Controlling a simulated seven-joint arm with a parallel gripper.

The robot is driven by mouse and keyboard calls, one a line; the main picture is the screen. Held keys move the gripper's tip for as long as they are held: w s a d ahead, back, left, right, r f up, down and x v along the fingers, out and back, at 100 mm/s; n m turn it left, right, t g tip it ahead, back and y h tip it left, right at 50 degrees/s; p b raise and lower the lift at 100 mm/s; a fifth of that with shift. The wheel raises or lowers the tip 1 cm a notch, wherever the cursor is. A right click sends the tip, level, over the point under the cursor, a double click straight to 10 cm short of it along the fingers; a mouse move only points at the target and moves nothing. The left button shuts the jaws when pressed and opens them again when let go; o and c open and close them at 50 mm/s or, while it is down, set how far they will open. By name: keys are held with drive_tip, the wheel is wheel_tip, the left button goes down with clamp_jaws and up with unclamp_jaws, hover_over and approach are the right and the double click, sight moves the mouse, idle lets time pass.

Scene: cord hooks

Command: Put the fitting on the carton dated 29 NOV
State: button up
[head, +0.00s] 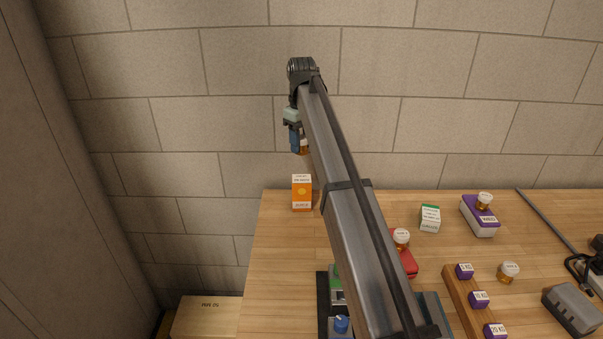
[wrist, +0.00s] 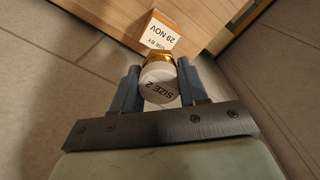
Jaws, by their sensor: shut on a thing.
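My gripper (wrist: 158,92) is shut on a fitting (wrist: 160,84) with a white cap marked SIZE 2 and a brass-coloured body. In the head view my gripper (head: 298,136) is high near the wall, mostly behind my arm, with a little of the fitting (head: 304,149) showing. The orange carton (head: 302,193) stands upright at the table's back left corner, below the gripper in the picture. In the wrist view the carton's white face (wrist: 160,37) reads USE BY 29 NOV. It lies beyond the fitting, with no contact visible.
A white-green carton (head: 430,218) stands to the right. A purple box (head: 479,217) and a red box (head: 408,261) each bear a fitting. Another fitting (head: 507,272) stands on the table. A wooden rack (head: 460,297) holds purple weights. Table around the orange carton looks clear.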

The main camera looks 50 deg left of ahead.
sight(301, 137)
wheel_tip(301, 137, down, 9)
idle(0.5)
drive_tip(key=o, duration=1.1)
drive_tip(key=shift+f, duration=0.1)
wheel_tip(301, 137, up, 12)
drive_tip(key=shift+r, duration=0.15)
